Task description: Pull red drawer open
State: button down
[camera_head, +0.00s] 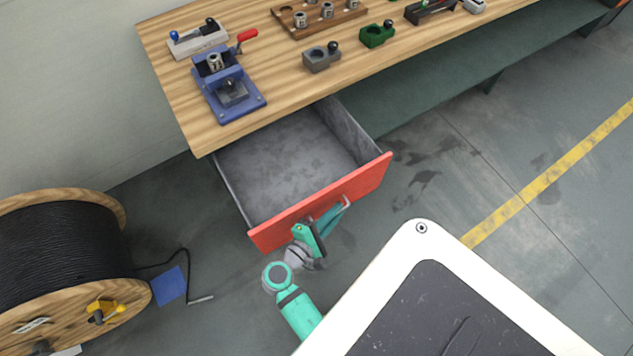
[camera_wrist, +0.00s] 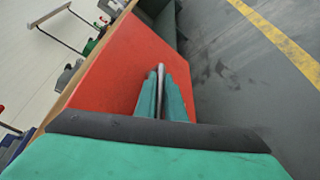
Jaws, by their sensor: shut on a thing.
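The red drawer (camera_head: 322,204) under the wooden workbench is pulled well out, and its grey inside (camera_head: 290,155) shows empty in the head view. A metal bar handle (camera_head: 346,201) is on its red front. My gripper (camera_head: 328,216) is at the handle, in front of the red front. In the wrist view the two green fingers of my gripper (camera_wrist: 162,98) are shut on the handle (camera_wrist: 160,78), with the red front (camera_wrist: 120,70) behind them. Part of the handle is hidden by the fingers.
The wooden workbench (camera_head: 285,88) holds a blue press (camera_head: 230,92), a grey block (camera_head: 320,58), a green block (camera_head: 377,35) and a wooden rack. A large cable spool (camera_head: 65,262) stands at the lower left. Grey floor right of the drawer (camera_head: 430,170) is clear.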

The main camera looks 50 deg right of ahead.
jog(key=shift+s+a, duration=0.15)
jog(key=shift+s, duration=0.4)
jog(key=c, duration=2.1)
grip_release()
jog(key=v, duration=1)
jog(key=shift+s+a+r, duration=0.1)
jog(key=shift+a, duration=0.25)
